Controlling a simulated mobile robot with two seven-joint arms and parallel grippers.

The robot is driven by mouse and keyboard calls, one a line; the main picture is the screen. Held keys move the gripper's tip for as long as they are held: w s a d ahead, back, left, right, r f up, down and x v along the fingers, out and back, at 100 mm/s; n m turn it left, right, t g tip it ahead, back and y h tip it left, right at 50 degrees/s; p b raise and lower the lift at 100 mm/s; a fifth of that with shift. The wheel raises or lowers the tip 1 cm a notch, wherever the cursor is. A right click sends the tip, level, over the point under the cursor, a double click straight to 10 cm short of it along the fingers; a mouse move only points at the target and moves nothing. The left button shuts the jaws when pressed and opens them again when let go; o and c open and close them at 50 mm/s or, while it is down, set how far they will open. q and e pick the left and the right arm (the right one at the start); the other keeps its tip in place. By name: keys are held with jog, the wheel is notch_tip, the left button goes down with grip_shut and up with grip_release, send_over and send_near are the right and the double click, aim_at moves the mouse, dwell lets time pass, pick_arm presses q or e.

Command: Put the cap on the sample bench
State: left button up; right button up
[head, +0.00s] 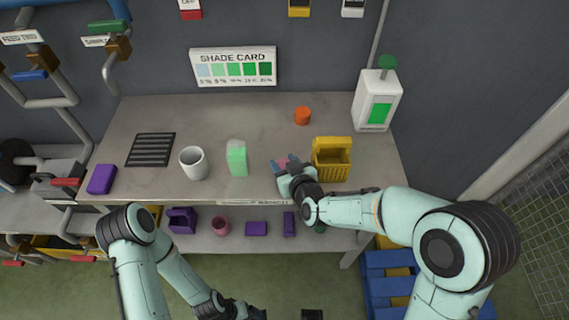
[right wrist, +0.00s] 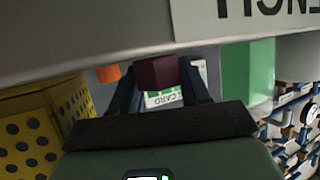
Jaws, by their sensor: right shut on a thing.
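The sample bench (head: 265,110) is a grey worktop along the wall, with a label on its front edge. My right gripper (head: 281,167) is at the front edge of the bench, left of the yellow basket. It is shut on a dark red piece, which I take for the cap (head: 283,162). In the right wrist view the cap (right wrist: 158,72) sits between the two fingertips, close to the bench edge; its full shape is hidden. I cannot tell whether it touches the bench. My left gripper (head: 245,312) is low at the bottom edge, partly cut off.
A lower shelf (head: 205,243) holds several items.

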jog(key=shift+f, duration=0.15)
jog(key=o, duration=1.2)
jog(key=shift+r, duration=0.25)
jog(key=v, duration=1.2)
